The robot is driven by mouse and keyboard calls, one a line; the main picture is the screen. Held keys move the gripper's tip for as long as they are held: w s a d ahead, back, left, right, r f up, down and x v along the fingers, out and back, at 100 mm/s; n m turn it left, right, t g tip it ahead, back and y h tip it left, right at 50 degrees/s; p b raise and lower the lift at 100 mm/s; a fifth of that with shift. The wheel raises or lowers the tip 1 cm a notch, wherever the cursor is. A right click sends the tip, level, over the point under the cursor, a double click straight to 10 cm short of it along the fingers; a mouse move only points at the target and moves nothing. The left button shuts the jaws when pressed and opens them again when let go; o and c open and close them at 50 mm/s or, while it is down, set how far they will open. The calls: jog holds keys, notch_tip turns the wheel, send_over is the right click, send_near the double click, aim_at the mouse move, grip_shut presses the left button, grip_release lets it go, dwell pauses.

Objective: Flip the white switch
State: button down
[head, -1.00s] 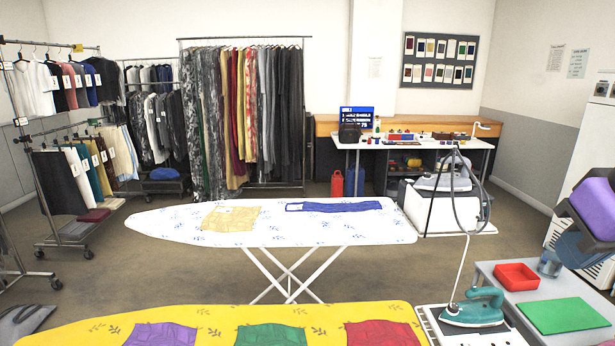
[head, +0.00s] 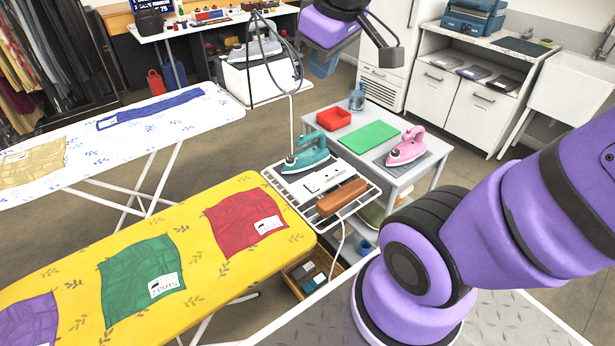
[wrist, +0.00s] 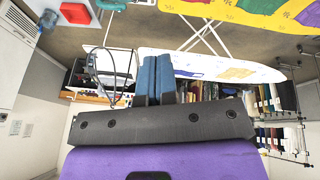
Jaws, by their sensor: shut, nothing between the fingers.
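A small white unit with dark details, which looks like the white switch (head: 325,178), lies on the white wire rack (head: 372,196) at the right end of the yellow ironing board (head: 187,238). It sits between a teal iron (head: 306,155) and a brown block (head: 341,197). Which way the switch is set is too small to tell. My gripper (head: 323,66) hangs in the air at the top of the head view, well apart from the switch. In the wrist view its blue fingers (wrist: 153,78) are together and empty. The switch cannot be made out there.
A grey side table (head: 398,183) behind the rack bears a red tray (head: 333,119), a green mat (head: 370,136) and a pink iron (head: 407,148). A white ironing board (head: 190,125) stands at the left. A wooden crate (head: 306,278) is below the rack.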

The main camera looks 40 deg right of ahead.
jog(key=w+d+f+n+g, duration=0.1)
jog(key=w+d+f+n, duration=0.3)
jog(key=w, duration=0.4)
jog(key=n+g, duration=0.3)
jog(key=n, duration=0.8)
send_over(309, 183)
notch_tip(309, 183, down, 27)
jog(key=shift+f, duration=0.2)
notch_tip(309, 183, down, 14)
jog(key=shift+w, duration=0.1)
